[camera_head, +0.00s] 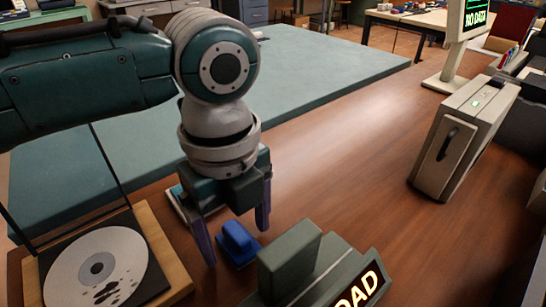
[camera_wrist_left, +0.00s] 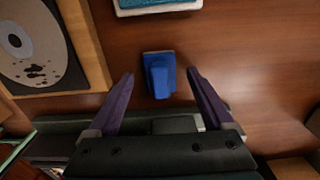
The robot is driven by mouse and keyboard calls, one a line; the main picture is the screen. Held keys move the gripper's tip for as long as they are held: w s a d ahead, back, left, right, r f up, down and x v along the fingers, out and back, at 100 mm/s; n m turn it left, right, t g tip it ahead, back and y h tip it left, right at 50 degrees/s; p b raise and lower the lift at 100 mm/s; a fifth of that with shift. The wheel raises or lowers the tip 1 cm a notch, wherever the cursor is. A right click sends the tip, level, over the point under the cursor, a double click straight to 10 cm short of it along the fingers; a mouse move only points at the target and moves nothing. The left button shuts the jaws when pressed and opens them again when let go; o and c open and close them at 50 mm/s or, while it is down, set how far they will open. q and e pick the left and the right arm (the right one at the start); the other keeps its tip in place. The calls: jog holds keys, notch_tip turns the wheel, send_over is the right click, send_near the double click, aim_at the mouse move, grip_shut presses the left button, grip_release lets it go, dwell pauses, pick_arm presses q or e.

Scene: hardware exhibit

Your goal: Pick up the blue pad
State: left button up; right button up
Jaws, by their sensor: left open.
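The blue pad (camera_head: 237,241) lies on the brown wooden table. It is a flat blue base with a raised blue grip on top. My left gripper (camera_head: 235,240) comes down over it, with its purple fingers spread. The left gripper holds nothing. My right gripper does not show in either view.
A wooden-framed board with a stained disc (camera_head: 165,235) stands left of the pad. A dark green block and sign (camera_head: 290,260) stand close on its right. A white-and-teal item (camera_wrist_left: 158,8) lies beyond it. A beige box (camera_head: 465,135) stands far right; open table lies between.

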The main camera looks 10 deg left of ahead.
aim_at(236, 231)
pick_arm(q)
jog(key=shift+c, duration=0.3)
grip_shut()
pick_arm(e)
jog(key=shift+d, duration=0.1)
pick_arm(q)
jog(key=shift+r, duration=0.2)
notch_tip(236, 231, up, 20)
jog(key=p, duration=0.4)
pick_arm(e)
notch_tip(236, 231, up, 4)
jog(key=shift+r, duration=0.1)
pick_arm(q)
jog(key=shift+f, duration=0.15)
